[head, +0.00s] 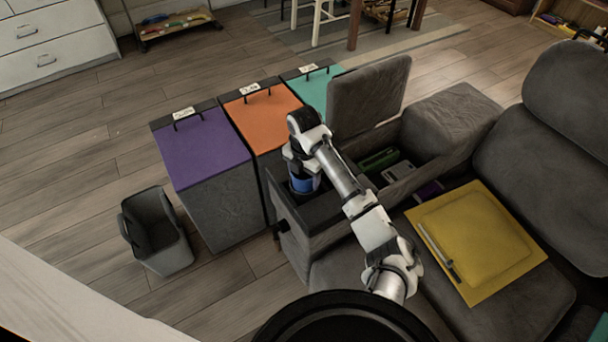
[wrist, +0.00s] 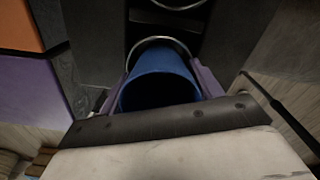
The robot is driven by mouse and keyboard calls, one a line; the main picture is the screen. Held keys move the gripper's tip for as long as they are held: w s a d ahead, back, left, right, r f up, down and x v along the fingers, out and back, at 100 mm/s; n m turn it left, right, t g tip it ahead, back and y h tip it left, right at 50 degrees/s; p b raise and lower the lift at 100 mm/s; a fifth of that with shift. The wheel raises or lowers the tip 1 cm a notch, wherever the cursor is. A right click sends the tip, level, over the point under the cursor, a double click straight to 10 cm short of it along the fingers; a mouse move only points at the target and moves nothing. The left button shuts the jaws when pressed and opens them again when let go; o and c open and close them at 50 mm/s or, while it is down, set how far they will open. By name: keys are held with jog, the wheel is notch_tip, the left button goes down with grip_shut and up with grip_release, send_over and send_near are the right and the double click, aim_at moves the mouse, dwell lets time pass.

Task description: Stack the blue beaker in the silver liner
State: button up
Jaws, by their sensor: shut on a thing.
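The blue beaker (wrist: 160,62) is held between the two purple fingers of my gripper (wrist: 163,78), with its open mouth toward the wrist camera. In the head view the blue beaker (head: 304,184) shows below my gripper (head: 303,176), over the dark sofa console. A round silver rim (wrist: 166,39), seemingly the silver liner, curves just behind the beaker's far end in the wrist view. The beaker hides most of this rim. I cannot tell whether its base is inside the rim or above it.
A second silver-rimmed opening (wrist: 180,4) lies farther along the console. An open compartment (head: 385,170) holds small items, with its lid (head: 368,97) raised. Purple (head: 199,146) and orange (head: 262,117) bins stand to the left. A yellow cushion (head: 478,240) lies on the sofa.

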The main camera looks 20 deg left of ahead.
jog(key=o, duration=1)
jog(key=shift+s+f, duration=0.15)
jog(key=shift+f, duration=0.25)
jog(key=shift+r, duration=0.1)
